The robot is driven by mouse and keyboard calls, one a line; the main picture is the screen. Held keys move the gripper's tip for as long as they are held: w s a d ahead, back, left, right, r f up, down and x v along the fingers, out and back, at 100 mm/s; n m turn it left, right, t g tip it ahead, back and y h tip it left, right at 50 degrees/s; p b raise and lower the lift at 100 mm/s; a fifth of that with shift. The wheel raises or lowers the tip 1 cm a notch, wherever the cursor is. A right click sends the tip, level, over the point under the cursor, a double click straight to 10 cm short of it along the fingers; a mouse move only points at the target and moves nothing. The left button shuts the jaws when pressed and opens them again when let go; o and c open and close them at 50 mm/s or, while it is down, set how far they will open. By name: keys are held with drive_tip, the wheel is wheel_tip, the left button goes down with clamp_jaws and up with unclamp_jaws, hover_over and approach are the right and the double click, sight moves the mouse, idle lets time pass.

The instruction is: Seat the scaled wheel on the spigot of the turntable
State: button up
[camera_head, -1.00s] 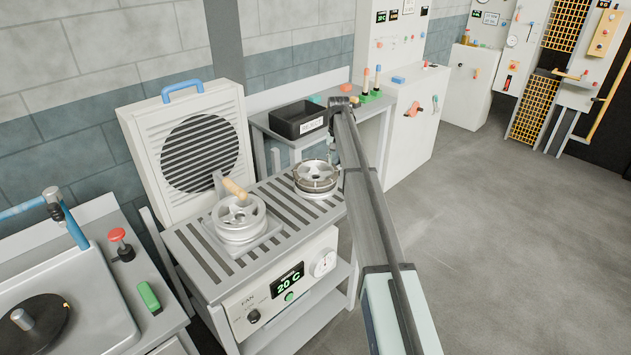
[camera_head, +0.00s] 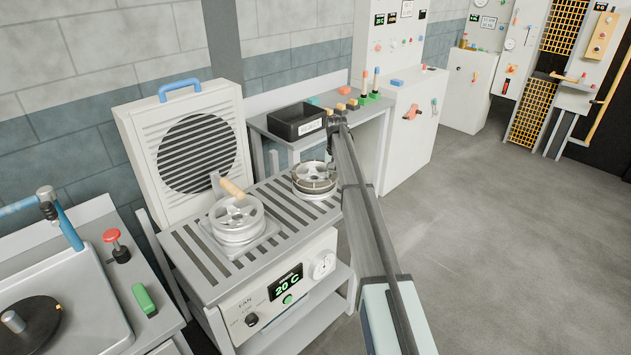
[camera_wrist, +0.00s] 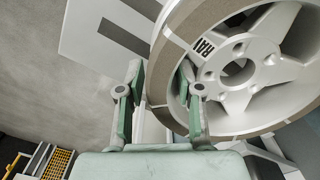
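The scaled wheel (camera_head: 314,177), with a brownish rim and pale spokes, lies flat on the right part of the slatted fan bench. It fills the right of the wrist view (camera_wrist: 262,72), with raised letters on its face. My gripper (camera_wrist: 163,85) is open, its two fingers apart at the near edge of the wheel, with the rim between or just beyond them; contact cannot be told.
A clean wheel (camera_head: 237,215) sits on the left of the slatted bench (camera_head: 205,262), beside a wooden-handled tool (camera_head: 231,187). A fan housing (camera_head: 160,115) stands behind. A black bin (camera_head: 297,122) is on the rear table. A red button (camera_head: 112,237) and green block (camera_head: 143,298) stand near the turntable.

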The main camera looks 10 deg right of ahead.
clamp_jaws()
drive_tip(key=shift+r, duration=0.1)
drive_tip(key=shift+w+r, duration=0.1)
drive_tip(key=shift+r+p, duration=1.4)
drive_tip(key=shift+r, duration=2)
